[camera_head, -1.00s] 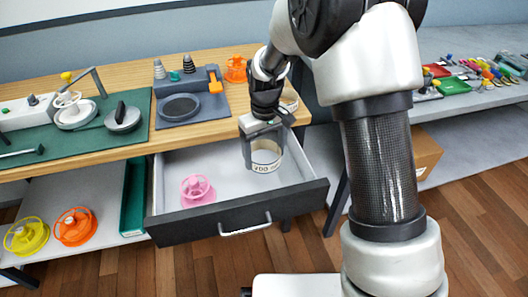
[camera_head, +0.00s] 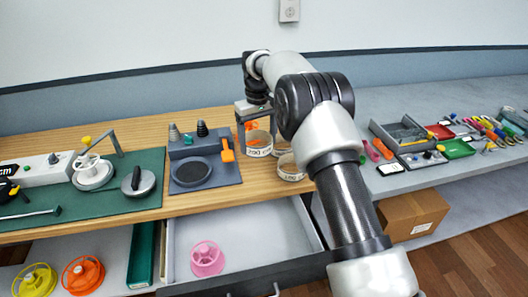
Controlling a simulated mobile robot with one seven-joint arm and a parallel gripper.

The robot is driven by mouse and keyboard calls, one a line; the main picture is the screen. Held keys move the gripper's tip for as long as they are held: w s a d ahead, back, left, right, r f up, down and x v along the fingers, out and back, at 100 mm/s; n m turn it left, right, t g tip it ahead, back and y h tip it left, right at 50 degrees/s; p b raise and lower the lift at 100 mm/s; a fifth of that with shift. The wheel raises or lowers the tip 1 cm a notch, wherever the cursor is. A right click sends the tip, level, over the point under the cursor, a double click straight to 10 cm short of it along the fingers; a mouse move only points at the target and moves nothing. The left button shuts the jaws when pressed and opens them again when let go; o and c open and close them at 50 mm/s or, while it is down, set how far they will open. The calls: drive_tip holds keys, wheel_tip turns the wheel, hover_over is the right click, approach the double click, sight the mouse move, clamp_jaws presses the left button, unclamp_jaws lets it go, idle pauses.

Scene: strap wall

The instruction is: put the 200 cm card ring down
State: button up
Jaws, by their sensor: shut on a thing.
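My gripper (camera_head: 256,133) is shut on a cream card ring (camera_head: 258,149) with dark printing on its side; the print is too small to read surely. The ring is upright, at the right end of the wooden bench top (camera_head: 215,203). I cannot tell whether its underside touches the bench. A second cream card ring (camera_head: 291,173), also printed, stands just right of and nearer than the held one, partly behind my arm.
An orange spool (camera_head: 251,126) is partly hidden behind my gripper. Left is a grey tray with a round dark pad (camera_head: 191,172) and an orange-handled tool (camera_head: 227,150). The open drawer (camera_head: 270,236) below holds a pink spool (camera_head: 207,259). The right bench holds tools.

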sight(259, 170)
wheel_tip(259, 170, down, 9)
drive_tip(key=shift+f, duration=0.1)
idle(0.3)
drive_tip(key=shift+f, duration=0.1)
drive_tip(key=shift+f+b, duration=0.15)
drive_tip(key=shift+b, duration=0.2)
drive_tip(key=o, duration=0.7)
